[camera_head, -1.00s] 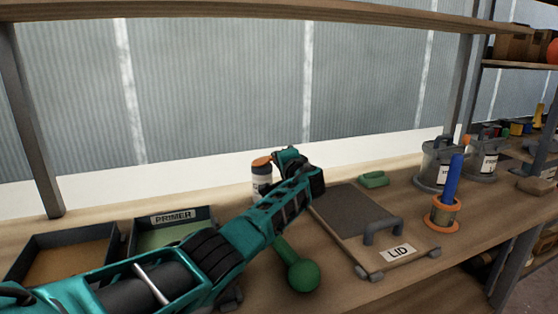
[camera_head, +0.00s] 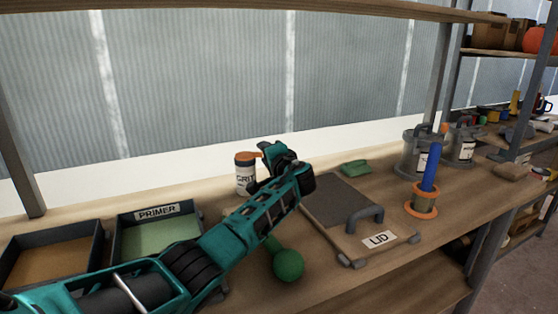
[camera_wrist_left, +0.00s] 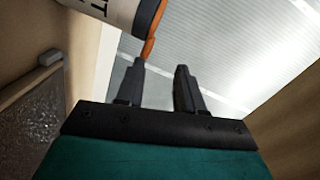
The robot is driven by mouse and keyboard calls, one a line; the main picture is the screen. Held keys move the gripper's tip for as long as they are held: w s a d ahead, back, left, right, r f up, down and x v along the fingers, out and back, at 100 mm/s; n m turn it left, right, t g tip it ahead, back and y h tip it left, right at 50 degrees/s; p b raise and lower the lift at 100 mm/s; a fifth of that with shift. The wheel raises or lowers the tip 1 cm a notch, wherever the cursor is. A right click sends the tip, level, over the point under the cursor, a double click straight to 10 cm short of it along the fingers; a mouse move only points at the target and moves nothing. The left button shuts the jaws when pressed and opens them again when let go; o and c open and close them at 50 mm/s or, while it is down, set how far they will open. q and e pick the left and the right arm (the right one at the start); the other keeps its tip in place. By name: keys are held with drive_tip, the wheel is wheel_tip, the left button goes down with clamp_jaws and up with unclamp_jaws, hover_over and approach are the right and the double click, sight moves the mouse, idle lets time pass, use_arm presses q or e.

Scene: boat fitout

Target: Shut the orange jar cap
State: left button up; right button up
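The jar (camera_head: 245,179) stands upright at the back of the bench, white with a dark band and a label reading GRIT. Its orange cap (camera_head: 248,155) is at the top and juts out on the right; I cannot tell how far it is closed. In the left wrist view the jar (camera_wrist_left: 112,12) lies sideways at the top, with the orange cap edge (camera_wrist_left: 152,35) near one fingertip. My left gripper (camera_wrist_left: 160,72) is open, with an empty gap between its fingers. In the head view it is just right of the jar, its fingers largely hidden. My right gripper is not in view.
A lid board (camera_head: 398,238) with a handle lies to the right. A green round-ended object (camera_head: 288,266) is below my arm. Trays, including the PRIMER tray (camera_head: 122,238), stand left. A blue stick in an orange-rimmed pot (camera_head: 424,203) and metal cans (camera_head: 413,155) stand right.

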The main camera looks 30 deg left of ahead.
use_arm(q)
drive_tip(key=f+p+v, duration=0.1)
drive_tip(key=v, duration=0.8)
drive_tip(key=shift+s+d+r, duration=0.2)
drive_tip(key=shift+r, duration=0.35)
